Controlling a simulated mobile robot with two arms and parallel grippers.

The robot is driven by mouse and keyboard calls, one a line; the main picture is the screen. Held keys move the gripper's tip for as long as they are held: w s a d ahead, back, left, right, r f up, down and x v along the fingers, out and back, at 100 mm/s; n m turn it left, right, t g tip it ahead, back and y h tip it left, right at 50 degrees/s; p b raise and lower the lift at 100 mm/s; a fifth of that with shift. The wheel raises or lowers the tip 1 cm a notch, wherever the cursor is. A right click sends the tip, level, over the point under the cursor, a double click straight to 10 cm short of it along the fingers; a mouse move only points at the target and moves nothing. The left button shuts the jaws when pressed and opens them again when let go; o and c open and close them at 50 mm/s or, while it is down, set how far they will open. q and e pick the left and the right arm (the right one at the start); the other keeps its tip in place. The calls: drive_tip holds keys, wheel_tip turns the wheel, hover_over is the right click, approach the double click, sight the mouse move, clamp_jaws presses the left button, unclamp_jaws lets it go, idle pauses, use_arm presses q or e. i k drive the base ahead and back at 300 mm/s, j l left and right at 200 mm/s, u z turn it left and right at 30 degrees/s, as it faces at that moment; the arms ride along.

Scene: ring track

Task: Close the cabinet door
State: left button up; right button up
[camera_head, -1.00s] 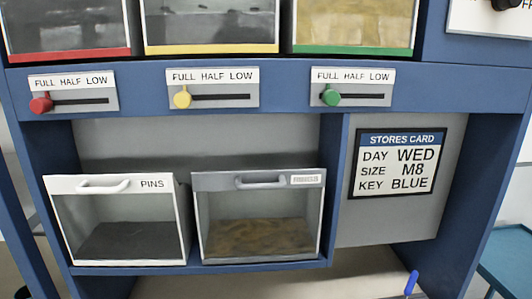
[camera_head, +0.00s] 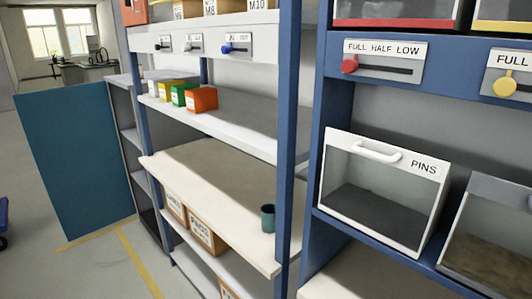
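A large teal-blue door panel (camera_head: 78,160) stands at the left of the head view. It swings out from the left side of a grey cabinet (camera_head: 122,110) and stands open over the floor. The cabinet's shelves show partly beside it; the rest of its inside is hidden by the white shelving in front. Neither of my grippers is in view.
White shelving (camera_head: 215,170) with blue posts stands in the middle, holding small coloured boxes (camera_head: 201,99), cartons (camera_head: 204,234) and a dark teal cup (camera_head: 268,218). A blue rack with a PINS bin (camera_head: 385,188) is at the right. Floor (camera_head: 40,270) with yellow lines is clear at lower left.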

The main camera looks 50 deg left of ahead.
sight(71, 132)
drive_tip(key=j+u, duration=0.1)
drive_tip(key=u, duration=0.6)
drive_tip(key=j+u, duration=0.15)
drive_tip(key=u, duration=0.2)
drive_tip(key=i+j+u, duration=1)
drive_tip(key=i+j, duration=1.2)
drive_tip(key=j+z, duration=0.4)
drive_tip(key=j, duration=0.95)
drive_tip(key=i+j+u, duration=0.45)
drive_tip(key=i+j, duration=0.2)
drive_tip(key=j, duration=0.25)
drive_tip(key=i+j+u, duration=0.45)
drive_tip(key=i+j, duration=0.3)
